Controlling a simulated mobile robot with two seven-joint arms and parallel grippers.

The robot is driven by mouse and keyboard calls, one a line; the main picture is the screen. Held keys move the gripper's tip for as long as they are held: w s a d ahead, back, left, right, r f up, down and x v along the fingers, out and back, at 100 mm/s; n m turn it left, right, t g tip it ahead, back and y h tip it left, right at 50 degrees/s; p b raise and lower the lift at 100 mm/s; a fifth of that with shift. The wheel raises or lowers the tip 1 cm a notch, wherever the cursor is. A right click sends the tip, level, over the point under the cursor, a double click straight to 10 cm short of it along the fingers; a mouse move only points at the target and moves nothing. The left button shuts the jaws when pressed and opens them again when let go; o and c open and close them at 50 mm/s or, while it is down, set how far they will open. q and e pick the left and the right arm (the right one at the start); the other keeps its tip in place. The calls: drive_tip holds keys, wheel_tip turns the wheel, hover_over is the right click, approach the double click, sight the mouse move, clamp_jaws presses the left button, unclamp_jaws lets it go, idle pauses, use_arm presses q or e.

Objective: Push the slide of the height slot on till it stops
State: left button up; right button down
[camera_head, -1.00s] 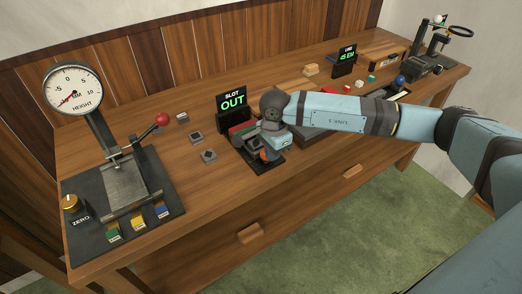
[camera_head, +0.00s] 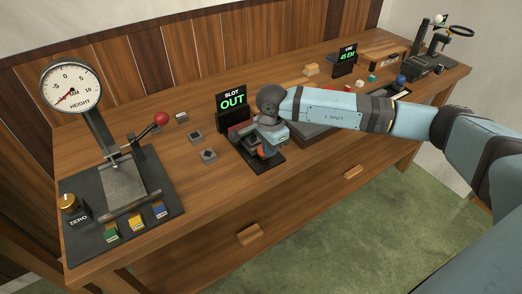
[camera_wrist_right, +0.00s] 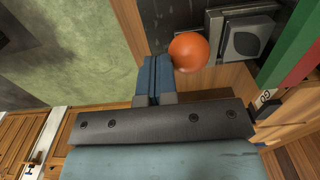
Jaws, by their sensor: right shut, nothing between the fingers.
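The height slot is a dark base plate (camera_head: 270,165) on the bench with a sign (camera_head: 232,99) behind it reading SLOT OUT in green. The slide's orange ball knob (camera_wrist_right: 188,52) shows large in the right wrist view, with a grey block (camera_wrist_right: 246,38) in the slot beyond it. My right gripper (camera_wrist_right: 154,75) is shut and empty, its blue fingertips right beside the knob; whether they touch cannot be told. In the head view my right gripper (camera_head: 264,151) is low over the slot plate, and the wrist hides much of the slide. My left gripper is out of view.
A height gauge (camera_head: 71,87) with a red-knobbed lever (camera_head: 161,118) stands at the left. Small grey blocks (camera_head: 208,155) lie between it and the slot. A line display (camera_head: 347,57) and a stand with a ring (camera_head: 440,45) are farther right.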

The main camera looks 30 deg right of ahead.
drive_tip(key=shift+w+f+b, duration=0.25)
drive_tip(key=shift+w+b, duration=0.7)
drive_tip(key=shift+w, duration=0.05)
idle(0.9)
drive_tip(key=shift+w+a, duration=0.1)
drive_tip(key=shift+w, duration=0.1)
drive_tip(key=shift+w+b, duration=0.25)
drive_tip(key=shift+b, duration=0.15)
drive_tip(key=shift+w+a+b, duration=0.1)
drive_tip(key=shift+w+b, duration=0.65)
drive_tip(key=shift+w, duration=0.35)
idle(1.1)
drive_tip(key=shift+w, duration=0.2)
idle(0.7)
